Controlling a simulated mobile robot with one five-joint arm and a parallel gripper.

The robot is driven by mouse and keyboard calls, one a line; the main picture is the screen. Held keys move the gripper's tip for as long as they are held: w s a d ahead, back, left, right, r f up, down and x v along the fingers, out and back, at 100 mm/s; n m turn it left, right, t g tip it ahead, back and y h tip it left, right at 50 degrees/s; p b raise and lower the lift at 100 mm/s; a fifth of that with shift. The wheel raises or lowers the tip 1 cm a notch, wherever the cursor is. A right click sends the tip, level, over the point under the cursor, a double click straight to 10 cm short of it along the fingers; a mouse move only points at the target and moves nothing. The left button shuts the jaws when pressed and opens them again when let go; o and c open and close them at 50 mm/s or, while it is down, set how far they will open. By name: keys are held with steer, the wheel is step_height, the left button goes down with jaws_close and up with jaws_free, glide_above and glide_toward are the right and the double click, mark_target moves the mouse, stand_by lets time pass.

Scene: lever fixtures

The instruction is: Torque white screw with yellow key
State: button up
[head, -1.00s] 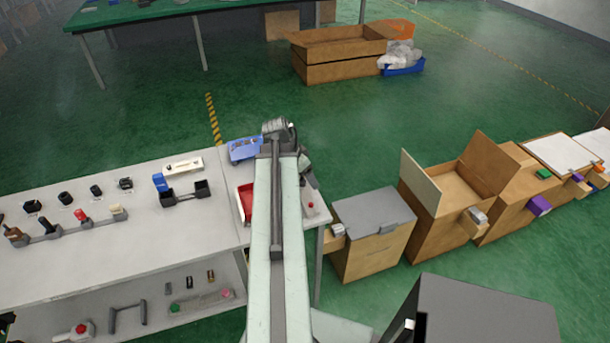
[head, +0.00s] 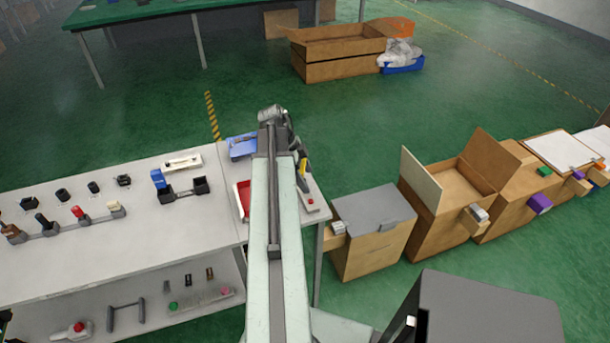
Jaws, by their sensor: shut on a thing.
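The yellow key (head: 303,174) shows as a yellow and dark shape just right of my arm, over the right end of the white table. My gripper (head: 299,158) is at the key's upper end, small and partly hidden by my arm, and is shut on the key. I cannot make out the white screw. A pale plate with a red spot (head: 310,201) lies just below the key in the picture. I cannot tell whether the key touches anything there.
A red tray (head: 243,200) and a blue fixture (head: 242,147) are left of my arm. Lever fixtures stand on the white table (head: 150,235). A grey-topped box (head: 372,215) stands right of the table, with open cardboard boxes (head: 460,187) beyond.

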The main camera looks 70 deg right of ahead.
steer(key=shift+r+m, duration=0.1)
steer(key=shift+m, duration=0.4)
step_height(320, 180, up, 5)
steer(key=p, duration=0.5)
